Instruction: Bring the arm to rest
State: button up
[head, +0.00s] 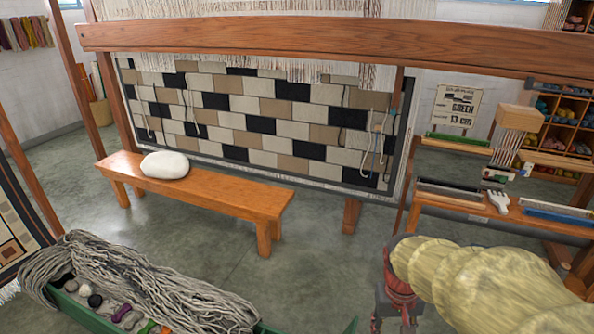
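My arm comes in from the lower right under a pale yellow, quilted-looking cover. At its left end is my gripper (397,312), red and dark grey, pointing down in front of the bare floor. Its fingertips are small and close to the lower picture edge, so I cannot tell whether they are apart or together. I see no skein clearly held in it.
A green crate (68,302) with grey yarn and small coloured skeins stands at lower left. A wooden bench (225,193) bears a white cushion (165,165) before the loom (330,38). A rack (480,208) with combs stands at right. Concrete floor is clear mid-picture.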

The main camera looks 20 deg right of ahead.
jog(key=w+a+r+n+t+y+p, duration=0.1)
jog(key=a+r+n+t, duration=0.4)
jog(key=a+r, duration=1.1)
jog(key=shift+w+a+r+t+p, duration=0.2)
jog(key=shift+a+t+p, duration=0.3)
jog(key=shift+a, duration=0.5)
